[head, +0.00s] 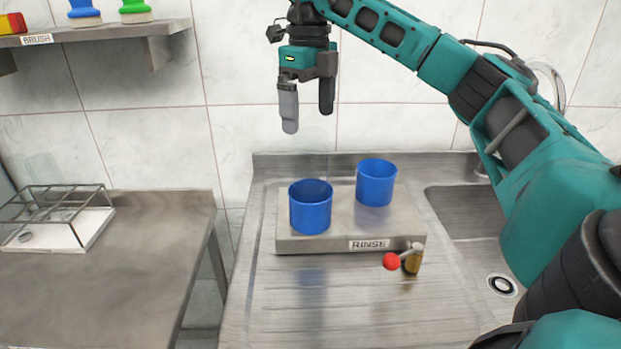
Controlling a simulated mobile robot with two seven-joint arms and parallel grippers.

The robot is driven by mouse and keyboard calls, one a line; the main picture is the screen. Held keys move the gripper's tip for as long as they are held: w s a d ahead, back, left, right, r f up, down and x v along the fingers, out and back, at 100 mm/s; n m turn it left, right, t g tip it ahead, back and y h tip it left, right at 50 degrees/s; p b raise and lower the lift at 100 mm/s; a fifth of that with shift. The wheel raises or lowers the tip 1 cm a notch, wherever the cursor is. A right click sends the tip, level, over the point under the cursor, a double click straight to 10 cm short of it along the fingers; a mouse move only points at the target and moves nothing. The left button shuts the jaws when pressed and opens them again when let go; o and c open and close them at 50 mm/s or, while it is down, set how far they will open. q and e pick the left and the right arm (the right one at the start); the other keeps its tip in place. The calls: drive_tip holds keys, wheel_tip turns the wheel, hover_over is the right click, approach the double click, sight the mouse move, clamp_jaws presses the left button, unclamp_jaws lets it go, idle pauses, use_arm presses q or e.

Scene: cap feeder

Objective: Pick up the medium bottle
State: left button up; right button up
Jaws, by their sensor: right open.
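No bottle shows clearly enough for me to identify it as the medium one. A faint clear shape (42,168) stands at the wire rack on the left; I cannot tell whether it is a bottle. Another faint clear outline (314,138) shows just below and right of my right gripper, near the back of the sink counter; its kind is also unclear. My right gripper (308,112) hangs open and empty, fingers down, above the back of the counter and the blue cups. My left gripper is not in view.
Two blue cups (311,212) (376,188) stand on a raised block labelled RINSE (340,244). The sink basin (462,212) is right. The wire rack (99,215) sits on the left table. Brushes (84,10) stand on a shelf.

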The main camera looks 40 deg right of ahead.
sight(310, 134)
wheel_tip(310, 134, down, 4)
drive_tip(key=shift+r, duration=0.15)
drive_tip(key=shift+d+f, duration=0.2)
drive_tip(key=shift+f, duration=1.2)
drive_tip(key=shift+d+f, duration=0.15)
drive_tip(key=shift+f, duration=1.2)
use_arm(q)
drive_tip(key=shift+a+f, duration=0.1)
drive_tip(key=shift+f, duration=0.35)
use_arm(e)
drive_tip(key=shift+c, duration=0.2)
drive_tip(key=c, duration=1)
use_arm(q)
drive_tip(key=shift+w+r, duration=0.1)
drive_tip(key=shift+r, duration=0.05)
use_arm(e)
drive_tip(key=shift+r, duration=0.15)
